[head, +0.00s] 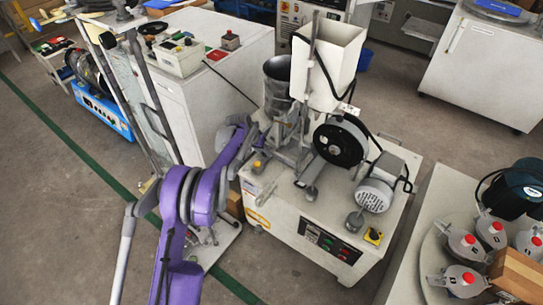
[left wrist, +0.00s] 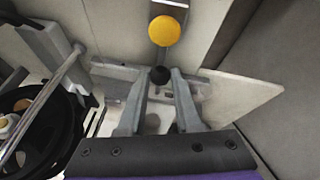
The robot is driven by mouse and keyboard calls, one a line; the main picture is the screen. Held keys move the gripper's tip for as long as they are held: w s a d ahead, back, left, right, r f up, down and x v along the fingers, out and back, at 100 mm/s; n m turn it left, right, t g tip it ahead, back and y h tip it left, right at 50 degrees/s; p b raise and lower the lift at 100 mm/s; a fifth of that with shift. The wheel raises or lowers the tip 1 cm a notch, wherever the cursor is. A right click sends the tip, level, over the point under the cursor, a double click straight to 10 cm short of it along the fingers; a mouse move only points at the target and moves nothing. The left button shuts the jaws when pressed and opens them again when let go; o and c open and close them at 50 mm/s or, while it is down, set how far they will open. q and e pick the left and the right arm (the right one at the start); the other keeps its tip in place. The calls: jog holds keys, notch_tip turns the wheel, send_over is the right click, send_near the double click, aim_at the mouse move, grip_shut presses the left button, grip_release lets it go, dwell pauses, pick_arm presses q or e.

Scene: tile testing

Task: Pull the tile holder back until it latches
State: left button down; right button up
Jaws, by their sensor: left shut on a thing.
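The tile testing machine (head: 323,225) stands in the middle of the head view, with a white hopper, a metal funnel and a black wheel on top. My left gripper (left wrist: 159,77) is shut on a black ball knob (left wrist: 160,76), seen in the left wrist view. A yellow round knob (left wrist: 165,31) sits just beyond it. In the head view my purple left arm reaches the machine's left side, where the gripper is hard to make out. I cannot tell the tile holder's outline or whether it is latched. My right gripper is not in view.
A motor (head: 378,188) and control panel (head: 330,242) are on the machine's right and front. A white cabinet (head: 205,85) stands close behind my arm. A table (head: 425,225) with several red-knobbed parts is at the right. In the wrist view a metal rod (left wrist: 42,102) and black wheel (left wrist: 40,125) are left of the fingers.

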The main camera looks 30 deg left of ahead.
pick_arm(q)
jog(key=a, duration=0.4)
jog(key=shift+w+a, duration=0.1)
jog(key=shift+w, duration=0.25)
jog(key=c, duration=0.9)
grip_release()
jog(key=p+v, duration=0.3)
jog(key=v, duration=0.8)
